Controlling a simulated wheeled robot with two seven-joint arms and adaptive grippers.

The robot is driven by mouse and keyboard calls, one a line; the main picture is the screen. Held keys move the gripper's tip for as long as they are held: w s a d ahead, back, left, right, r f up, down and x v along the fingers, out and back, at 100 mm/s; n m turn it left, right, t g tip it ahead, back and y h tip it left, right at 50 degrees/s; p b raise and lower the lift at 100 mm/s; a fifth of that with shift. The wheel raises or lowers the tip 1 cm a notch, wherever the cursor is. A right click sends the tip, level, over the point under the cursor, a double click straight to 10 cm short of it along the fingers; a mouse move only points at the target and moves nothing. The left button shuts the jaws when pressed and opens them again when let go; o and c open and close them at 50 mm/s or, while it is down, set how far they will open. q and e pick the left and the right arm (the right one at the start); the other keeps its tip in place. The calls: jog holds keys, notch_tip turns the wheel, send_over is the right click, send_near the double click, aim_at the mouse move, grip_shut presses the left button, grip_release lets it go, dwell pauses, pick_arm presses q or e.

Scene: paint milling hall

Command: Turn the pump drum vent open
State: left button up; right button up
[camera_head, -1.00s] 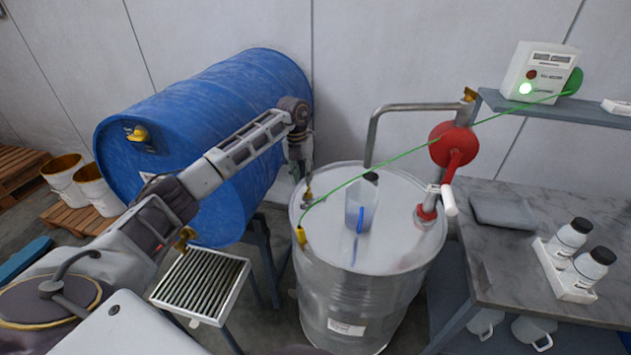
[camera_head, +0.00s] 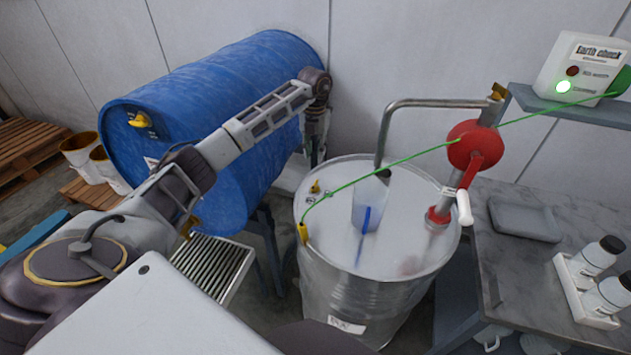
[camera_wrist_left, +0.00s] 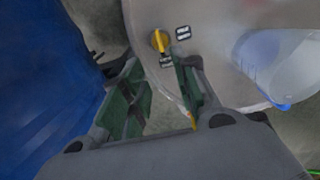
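The pump drum (camera_head: 335,265) is a steel drum with a pale lid. Its vent (camera_head: 315,187) is a small yellow handle near the lid's back left edge, with two small labels beside it. In the left wrist view the vent (camera_wrist_left: 159,41) lies just beyond the fingertips, its handle pointing roughly at the lower label; the label text is too small to read. My left gripper (camera_head: 316,155) hangs above and behind the vent, apart from it. In its wrist view the left gripper (camera_wrist_left: 158,64) is open, with nothing between its fingers. My right gripper is not in view.
A clear jug (camera_head: 367,208) and red hand pump (camera_head: 474,150) stand on the lid. A green cable runs from a yellow clamp (camera_head: 303,233) to the earth check box (camera_head: 582,70). A blue drum (camera_head: 225,95) lies left, close to my left arm. A bench (camera_head: 500,275) stands right.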

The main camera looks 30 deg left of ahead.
aim_at(315, 183)
pick_arm(q)
jog(key=shift+f+p, duration=1)
jog(key=shift+f, duration=5.95)
grip_shut()
